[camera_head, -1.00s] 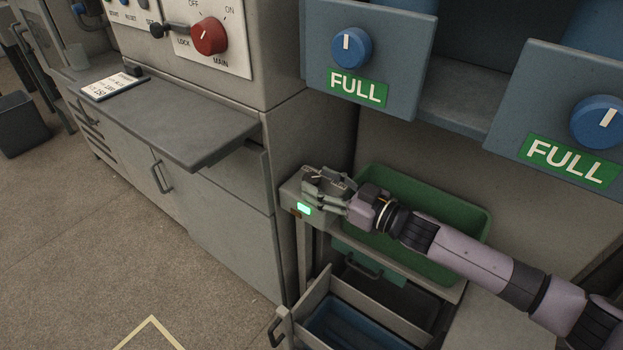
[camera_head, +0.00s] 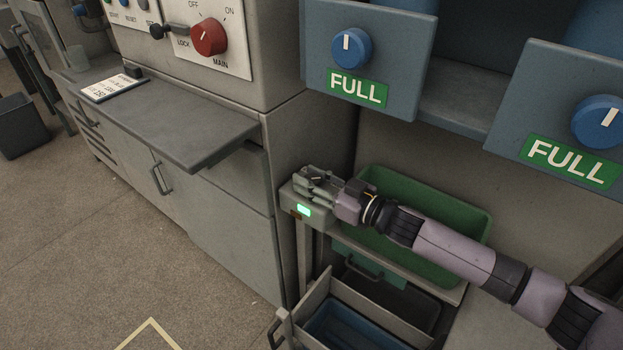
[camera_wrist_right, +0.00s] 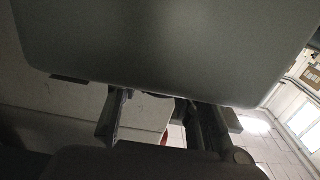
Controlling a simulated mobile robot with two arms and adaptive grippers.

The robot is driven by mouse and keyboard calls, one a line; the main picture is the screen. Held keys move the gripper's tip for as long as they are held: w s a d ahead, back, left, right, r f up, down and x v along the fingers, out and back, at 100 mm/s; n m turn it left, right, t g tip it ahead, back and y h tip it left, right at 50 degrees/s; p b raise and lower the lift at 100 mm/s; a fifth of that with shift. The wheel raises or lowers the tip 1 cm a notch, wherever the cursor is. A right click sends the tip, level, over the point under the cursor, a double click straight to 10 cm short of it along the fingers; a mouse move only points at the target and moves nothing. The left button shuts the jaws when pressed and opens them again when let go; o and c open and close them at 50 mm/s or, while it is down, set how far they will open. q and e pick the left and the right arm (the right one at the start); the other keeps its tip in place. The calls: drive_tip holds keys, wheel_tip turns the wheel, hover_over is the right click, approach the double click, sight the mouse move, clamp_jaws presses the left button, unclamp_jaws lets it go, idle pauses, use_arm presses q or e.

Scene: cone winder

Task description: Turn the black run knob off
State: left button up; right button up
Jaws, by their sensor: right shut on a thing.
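My right gripper (camera_head: 316,180) is at the top of a small grey box (camera_head: 291,197) with a lit green display, at the near end of a narrow stand. Its fingers are closed around a small dark knob (camera_head: 317,179), which looks like the black run knob; the fingers hide most of it, and its label cannot be read. In the right wrist view, the two fingers (camera_wrist_right: 160,122) reach under a large pale surface, and what lies between their tips is mostly hidden. My left gripper is not in view.
A green bin (camera_head: 450,222) stands under my right forearm. Blue housings with blue knobs (camera_head: 351,48) and FULL labels hang above. A red main switch (camera_head: 209,37) is on the cabinet panel. An open drawer (camera_head: 325,300) is below.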

drive_tip(key=c, duration=0.4)
drive_tip(key=shift+c, duration=0.2)
